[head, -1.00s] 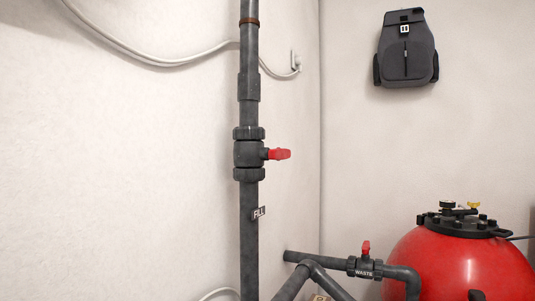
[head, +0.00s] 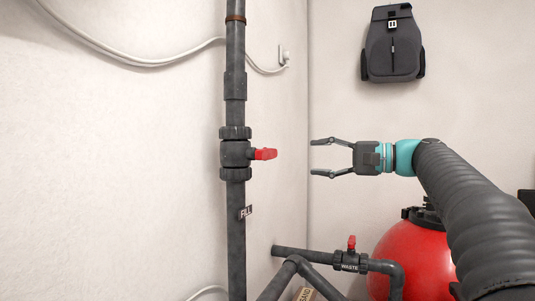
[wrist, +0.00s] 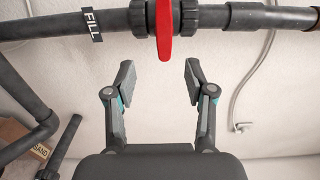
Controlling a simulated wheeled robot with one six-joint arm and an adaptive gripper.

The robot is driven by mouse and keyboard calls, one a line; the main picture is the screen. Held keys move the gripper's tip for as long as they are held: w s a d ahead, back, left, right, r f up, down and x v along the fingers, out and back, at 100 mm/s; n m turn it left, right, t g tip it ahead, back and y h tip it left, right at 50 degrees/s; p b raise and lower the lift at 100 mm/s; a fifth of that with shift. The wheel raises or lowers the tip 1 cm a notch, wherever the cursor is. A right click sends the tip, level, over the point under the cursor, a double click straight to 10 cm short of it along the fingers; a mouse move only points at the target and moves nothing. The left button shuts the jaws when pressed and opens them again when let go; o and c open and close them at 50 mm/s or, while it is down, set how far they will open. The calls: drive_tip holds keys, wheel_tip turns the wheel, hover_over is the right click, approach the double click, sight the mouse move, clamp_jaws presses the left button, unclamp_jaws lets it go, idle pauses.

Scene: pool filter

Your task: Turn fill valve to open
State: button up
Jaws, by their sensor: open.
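The fill valve (head: 234,154) is a dark grey valve body on the vertical pipe, with a red handle (head: 265,154) sticking out to the right. A FILL tag (head: 246,212) is on the pipe below it. My gripper (head: 316,158) is open and empty, to the right of the red handle and level with it, with a gap between. In the wrist view the red handle (wrist: 165,30) lies ahead of my open gripper (wrist: 157,72), roughly centred between the fingers but beyond their tips. The handle points toward the gripper, crosswise to the pipe.
A second red-handled valve (head: 351,256), marked WASTE, sits low on a side pipe. A red tank (head: 405,255) stands at the lower right under my arm. A grey backpack-shaped thing (head: 392,45) hangs on the wall. A pale cable (head: 135,62) runs along the left wall.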

sight(270, 154)
drive_tip(key=x, duration=0.4)
drive_tip(key=p+x, duration=0.1)
drive_tip(key=x, duration=0.8)
drive_tip(key=shift+w+a+r, duration=0.2)
drive_tip(key=shift+a+r, duration=0.1)
